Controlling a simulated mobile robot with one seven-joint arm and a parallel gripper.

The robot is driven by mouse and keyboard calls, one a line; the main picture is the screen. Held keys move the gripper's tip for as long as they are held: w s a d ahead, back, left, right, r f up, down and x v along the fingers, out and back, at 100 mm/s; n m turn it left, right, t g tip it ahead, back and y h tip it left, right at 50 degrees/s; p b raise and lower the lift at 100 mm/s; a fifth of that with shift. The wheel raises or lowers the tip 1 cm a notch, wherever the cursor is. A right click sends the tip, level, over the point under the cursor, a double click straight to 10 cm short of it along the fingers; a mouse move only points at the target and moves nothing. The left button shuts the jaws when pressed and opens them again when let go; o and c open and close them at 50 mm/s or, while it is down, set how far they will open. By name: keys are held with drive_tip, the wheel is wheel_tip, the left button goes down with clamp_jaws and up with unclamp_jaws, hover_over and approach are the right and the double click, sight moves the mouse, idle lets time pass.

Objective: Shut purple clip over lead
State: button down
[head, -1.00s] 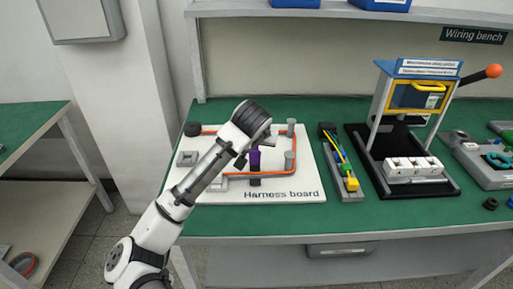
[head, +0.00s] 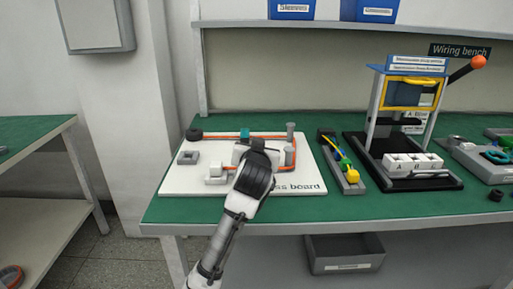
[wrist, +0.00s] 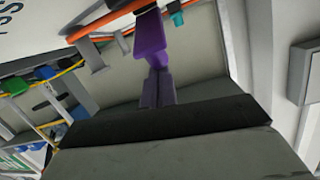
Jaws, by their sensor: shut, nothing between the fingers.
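The purple clip (wrist: 150,42) stands out from the board toward my gripper in the wrist view, looking open. Its near end lies close to the dark gripper edge; I cannot tell whether they touch. The orange lead (wrist: 105,20) runs past the clip's base, and it also shows on the board in the head view (head: 225,137). My gripper (wrist: 165,118) is shut and empty, filling the bottom of the wrist view. In the head view my wrist covers the purple clip and hides the fingertips.
The white harness board (head: 185,185) lies on the green bench. A teal clip (head: 244,133) and several grey posts and blocks stand on it. To the right are a grey tray of coloured wires (head: 342,165) and a press with an orange-knobbed lever (head: 410,95). Bare green bench lies in front.

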drive_tip(key=shift+s+f+t+b, duration=0.3)
drive_tip(key=shift+f+t, duration=0.1)
drive_tip(key=shift+f, duration=0.2)
drive_tip(key=shift+s+b, duration=0.25)
drive_tip(key=shift+b, duration=0.05)
drive_tip(key=shift+s+f, duration=0.35)
